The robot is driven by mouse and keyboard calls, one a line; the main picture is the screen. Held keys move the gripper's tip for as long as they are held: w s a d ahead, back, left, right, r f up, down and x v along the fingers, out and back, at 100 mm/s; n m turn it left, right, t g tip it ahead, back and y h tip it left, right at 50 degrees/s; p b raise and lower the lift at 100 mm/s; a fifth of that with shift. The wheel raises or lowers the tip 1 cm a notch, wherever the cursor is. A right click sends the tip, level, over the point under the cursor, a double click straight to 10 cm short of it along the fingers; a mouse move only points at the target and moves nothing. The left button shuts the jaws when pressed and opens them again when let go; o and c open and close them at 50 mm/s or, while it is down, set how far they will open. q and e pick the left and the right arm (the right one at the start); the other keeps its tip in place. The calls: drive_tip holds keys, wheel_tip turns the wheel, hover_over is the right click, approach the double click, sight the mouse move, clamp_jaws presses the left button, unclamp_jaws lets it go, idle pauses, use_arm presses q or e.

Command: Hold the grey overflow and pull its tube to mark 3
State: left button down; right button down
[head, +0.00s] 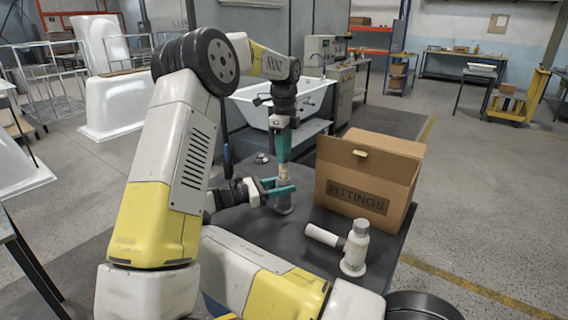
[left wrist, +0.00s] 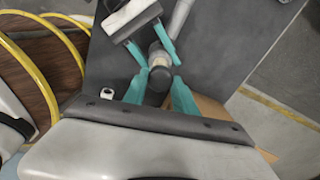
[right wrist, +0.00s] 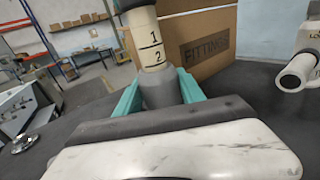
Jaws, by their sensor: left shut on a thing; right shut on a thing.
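The grey overflow (head: 283,208) stands upright on the dark table, and its body also shows in the right wrist view (right wrist: 160,90). My right gripper (head: 282,191) is shut on this body from the side. No mark 3 is visible. My left gripper (head: 283,158) points down from above and is shut on the dark cap (left wrist: 158,82) at the tube's top. The cap's sides are partly hidden by the fingers.
A cardboard box (head: 368,180) marked FITTINGS stands close behind and right of the overflow. A second, whitish overflow (head: 355,248) with a side pipe stands at the front right. A small metal part (head: 262,158) lies at the table's back left.

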use_arm(q)
drive_tip(key=shift+r, duration=0.75)
drive_tip(key=c, duration=1)
unclamp_jaws()
drive_tip(key=shift+o, duration=0.2)
wheel_tip(320, 180, up, 12)
use_arm(e)
drive_tip(key=c, duration=0.6)
unclamp_jaws()
